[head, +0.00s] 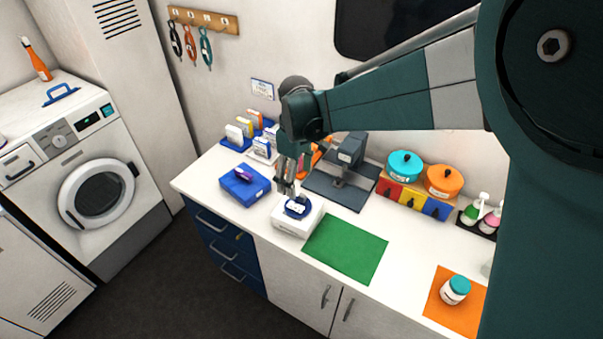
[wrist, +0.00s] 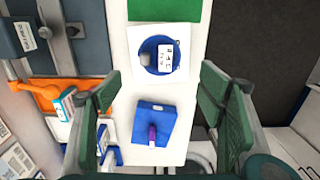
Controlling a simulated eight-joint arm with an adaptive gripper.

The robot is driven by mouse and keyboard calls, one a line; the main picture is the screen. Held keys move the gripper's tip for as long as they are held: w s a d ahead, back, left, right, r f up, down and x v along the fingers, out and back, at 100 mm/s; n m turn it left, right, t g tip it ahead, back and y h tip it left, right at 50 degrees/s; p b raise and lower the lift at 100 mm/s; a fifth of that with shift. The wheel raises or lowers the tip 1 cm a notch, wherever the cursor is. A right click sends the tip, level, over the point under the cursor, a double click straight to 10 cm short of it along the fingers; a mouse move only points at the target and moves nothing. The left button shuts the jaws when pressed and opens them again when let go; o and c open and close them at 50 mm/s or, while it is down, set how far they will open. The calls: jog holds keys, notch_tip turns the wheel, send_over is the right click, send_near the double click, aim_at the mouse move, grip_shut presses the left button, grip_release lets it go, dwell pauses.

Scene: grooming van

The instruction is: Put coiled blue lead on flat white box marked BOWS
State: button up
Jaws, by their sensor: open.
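The coiled blue lead (head: 298,209) lies on top of the flat white box (head: 312,220), with a white tag across its middle. In the wrist view the coil (wrist: 147,66) lies within the top of the white box (wrist: 182,75). The print on the box front is too small to read. My gripper (head: 288,187) is just above the coil in the head view, fingers pointing down. In the wrist view its two green fingers (wrist: 157,78) stand wide apart with nothing between them, and the coil is clear of both.
A blue box (head: 237,190) with a purple item on it stands left of the white box. A green mat (head: 345,248) lies bare to the right. A dark grey stand (head: 345,170) is behind. An orange mat (head: 437,305) holds a jar (head: 455,290).

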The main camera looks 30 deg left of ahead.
dwell(0.4)
jog(key=w+d+r+m+t, duration=0.1)
jog(key=d+r+m, duration=0.3)
jog(key=d, duration=0.6)
jog(key=w+d+r+m+t+y, duration=0.1)
jog(key=d+r, duration=0.4)
jog(key=d, duration=0.5)
jog(key=w+d+r+m+t, duration=0.1)
jog(key=d+r+m, duration=0.3)
jog(key=d, duration=0.6)
jog(key=s+d+m+t, duration=0.1)
jog(key=s+d+m, duration=0.2)
jog(key=d, duration=0.6)
jog(key=s+d+r+m+t, duration=0.1)
jog(key=s+d+m, duration=0.2)
jog(key=s+d, duration=0.3)
jog(key=s+d+m+t+h, duration=0.1)
jog(key=s+d, duration=0.4)
jog(key=d, duration=0.9)
jog(key=shift+r+m+t, duration=0.3)
jog(key=shift+m+t, duration=0.3)
jog(key=shift+m, duration=0.4)
jog(key=shift+s+f, duration=0.1)
jog(key=shift+f, duration=0.05)
